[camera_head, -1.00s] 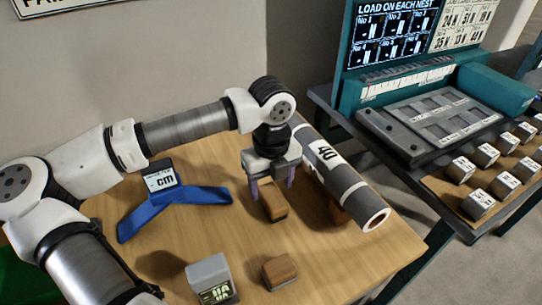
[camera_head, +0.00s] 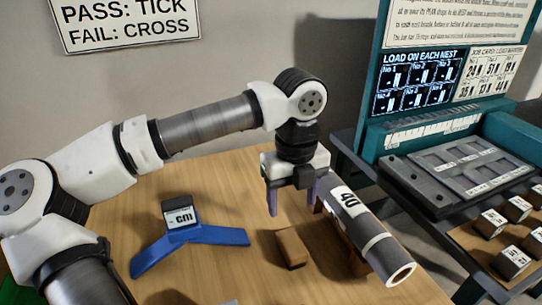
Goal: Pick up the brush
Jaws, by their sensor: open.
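A small brown block-like piece (camera_head: 292,248) lies on the wooden table below my gripper. It may be the brush, but no bristles show, so I cannot tell for sure. My gripper (camera_head: 293,208) points down with its two purple fingers apart and nothing between them. The fingertips are above the brown piece, with a gap to it.
A grey roll (camera_head: 368,235) marked 40 lies on a wooden support just right of my gripper. A blue angled stand (camera_head: 205,234) with a "cm" block (camera_head: 181,214) is left. A teal bench machine (camera_head: 455,165) stands right. Bare table (camera_head: 215,180) lies behind the stand.

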